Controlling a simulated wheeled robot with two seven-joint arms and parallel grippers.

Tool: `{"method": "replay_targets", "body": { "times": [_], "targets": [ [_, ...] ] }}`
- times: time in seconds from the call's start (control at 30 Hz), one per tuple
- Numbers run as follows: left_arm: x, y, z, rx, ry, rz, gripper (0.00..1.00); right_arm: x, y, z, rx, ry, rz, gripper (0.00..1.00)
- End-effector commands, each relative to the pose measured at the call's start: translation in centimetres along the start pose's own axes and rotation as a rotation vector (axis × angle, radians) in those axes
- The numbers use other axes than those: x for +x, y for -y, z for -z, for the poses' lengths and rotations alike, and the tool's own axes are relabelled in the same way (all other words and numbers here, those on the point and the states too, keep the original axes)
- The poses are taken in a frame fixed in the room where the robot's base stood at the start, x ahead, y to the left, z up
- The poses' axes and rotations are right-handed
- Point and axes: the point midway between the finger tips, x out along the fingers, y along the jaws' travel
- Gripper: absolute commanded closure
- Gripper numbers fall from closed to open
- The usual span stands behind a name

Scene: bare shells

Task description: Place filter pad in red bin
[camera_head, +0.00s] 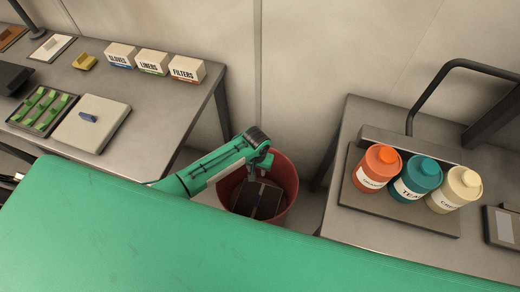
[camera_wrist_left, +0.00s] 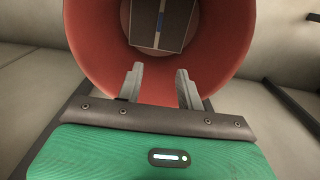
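The red bin (camera_head: 284,172) stands on the floor between the two tables; its inside also fills much of the left wrist view (camera_wrist_left: 90,40). A dark, square-edged pad with a blue stripe, which looks like the filter pad (camera_head: 268,202), lies inside the bin, and it shows at the top of the wrist view (camera_wrist_left: 176,22). My left gripper (camera_head: 262,162) is at the bin's mouth. In the wrist view its two fingers (camera_wrist_left: 160,78) are apart with nothing between them, short of the pad. My right gripper is not in view.
The left table (camera_head: 150,105) holds boxes marked gloves, liners and filters (camera_head: 187,69), a pale board (camera_head: 70,135) with a small blue piece, and a tray of green pieces (camera_head: 42,108). The right table (camera_head: 380,235) holds orange, teal and cream jars (camera_head: 417,178).

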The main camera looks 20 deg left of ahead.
Motion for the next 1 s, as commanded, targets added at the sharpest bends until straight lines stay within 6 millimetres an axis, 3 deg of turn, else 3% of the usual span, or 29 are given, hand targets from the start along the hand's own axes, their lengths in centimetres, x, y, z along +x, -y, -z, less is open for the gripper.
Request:
{"method": "replay_targets", "body": {
  "times": [0.23, 0.37, 0.5, 0.67, 1.0],
  "targets": [
    [0.0, -0.1, -0.1, 0.001, 0.000, -0.001, 0.63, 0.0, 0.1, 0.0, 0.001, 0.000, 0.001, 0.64],
    [-0.4, -0.9, -1.2, 0.021, -0.007, -0.024, 0.63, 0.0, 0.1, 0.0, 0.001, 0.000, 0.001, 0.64],
    [-2.0, -2.6, -4.3, 0.070, -0.039, -0.080, 0.63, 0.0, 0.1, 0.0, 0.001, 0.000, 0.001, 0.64],
    [-5.3, -3.0, -8.4, 0.118, -0.105, -0.133, 0.63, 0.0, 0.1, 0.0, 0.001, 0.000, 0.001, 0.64],
    [-13.1, 1.6, -16.2, 0.141, -0.237, -0.111, 0.63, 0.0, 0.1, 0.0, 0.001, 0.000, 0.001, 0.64]
  ]
}}
